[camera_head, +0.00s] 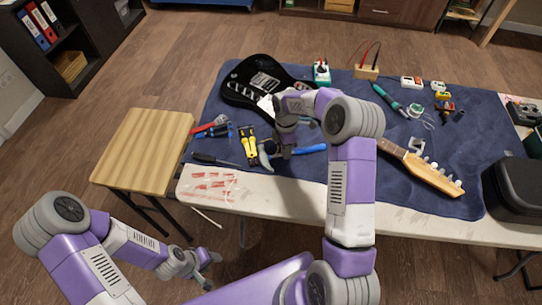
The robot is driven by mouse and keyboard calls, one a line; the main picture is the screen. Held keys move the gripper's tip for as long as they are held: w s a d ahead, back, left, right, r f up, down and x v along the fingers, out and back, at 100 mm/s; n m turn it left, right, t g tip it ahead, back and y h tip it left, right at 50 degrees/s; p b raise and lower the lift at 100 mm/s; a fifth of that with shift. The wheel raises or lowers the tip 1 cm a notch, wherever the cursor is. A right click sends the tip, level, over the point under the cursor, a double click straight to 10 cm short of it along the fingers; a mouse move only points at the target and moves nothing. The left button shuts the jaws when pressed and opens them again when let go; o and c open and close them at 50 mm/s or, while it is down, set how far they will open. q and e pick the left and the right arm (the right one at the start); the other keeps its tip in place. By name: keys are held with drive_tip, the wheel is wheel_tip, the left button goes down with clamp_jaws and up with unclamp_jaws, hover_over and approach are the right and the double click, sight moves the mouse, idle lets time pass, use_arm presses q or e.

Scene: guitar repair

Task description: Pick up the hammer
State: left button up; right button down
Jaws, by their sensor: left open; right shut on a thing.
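The hammer (311,149) has a blue handle and lies on the dark blue mat (230,178) near the table's front edge. Its head (265,152) shows to the left of the gripper. My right gripper (285,153) comes down over the hammer from above and is shut on it. The fingers hide the middle of the hammer, and I cannot tell whether it is lifted off the mat. My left gripper (208,258) is open and empty, low in front of the table, away from the hammer.
A black guitar body (262,84) lies behind, a guitar neck (425,170) to the right. A wooden stool (143,150) stands left.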

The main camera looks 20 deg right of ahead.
drive_tip(key=shift+r, duration=0.1)
idle(0.5)
wheel_tip(320, 180, up, 10)
drive_tip(key=p, duration=0.2)
drive_tip(key=shift+p, duration=0.3)
drive_tip(key=shift+a, duration=0.1)
idle(0.5)
